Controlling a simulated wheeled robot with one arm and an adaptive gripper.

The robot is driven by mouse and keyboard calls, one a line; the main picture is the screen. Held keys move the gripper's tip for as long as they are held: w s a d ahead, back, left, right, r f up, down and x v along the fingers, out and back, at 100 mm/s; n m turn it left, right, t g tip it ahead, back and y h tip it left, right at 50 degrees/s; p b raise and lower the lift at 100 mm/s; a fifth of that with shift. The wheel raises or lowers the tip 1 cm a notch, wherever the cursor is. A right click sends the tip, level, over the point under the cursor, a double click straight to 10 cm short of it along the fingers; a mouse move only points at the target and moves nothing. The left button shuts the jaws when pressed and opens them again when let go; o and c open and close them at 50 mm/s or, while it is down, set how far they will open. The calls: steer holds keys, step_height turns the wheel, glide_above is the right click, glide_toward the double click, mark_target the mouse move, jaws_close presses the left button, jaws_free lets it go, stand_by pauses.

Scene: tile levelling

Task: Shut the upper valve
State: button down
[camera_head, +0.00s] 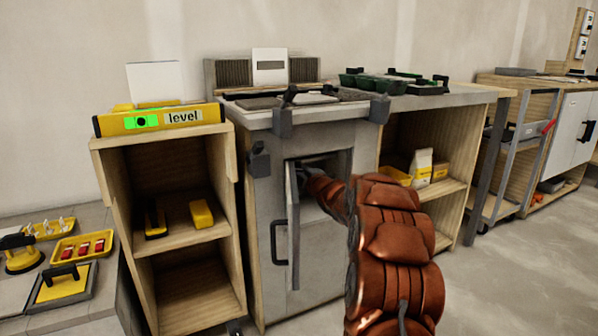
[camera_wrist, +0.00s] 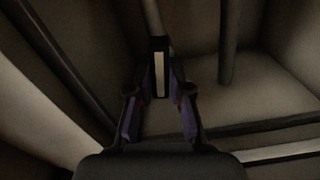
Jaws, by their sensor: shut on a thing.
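My arm reaches into the open cabinet (camera_head: 330,200) under the grey worktop. My gripper (camera_wrist: 160,92) is inside it, and in the head view its fingers are hidden in the opening. In the wrist view the two fingers close on a narrow dark handle with a pale strip (camera_wrist: 159,68). The handle stands in line with a pale pipe (camera_wrist: 152,18) above it. It appears to be a valve handle, but I cannot tell from the picture whether it is the upper valve.
The cabinet door (camera_head: 293,225) stands open at the left of my arm. A second pipe (camera_wrist: 229,40) runs to the right inside the cabinet. A dark horizontal bar (camera_wrist: 265,127) lies at lower right. A wooden shelf unit with a yellow level (camera_head: 160,119) stands to the left.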

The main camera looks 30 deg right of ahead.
steer(key=shift+r+m+p, duration=0.2)
steer(key=shift+m+p, duration=0.1)
steer(key=shift+p, duration=0.4)
steer(key=m+p, duration=0.7)
steer(key=p, duration=0.3)
steer(key=m+p, duration=0.7)
steer(key=p, duration=0.4)
steer(key=shift+f+m, duration=0.2)
steer(key=shift+m, duration=0.1)
steer(key=shift+p, duration=0.3)
steer(key=c, duration=1.1)
jaws_free()
steer(key=shift+s, duration=0.1)
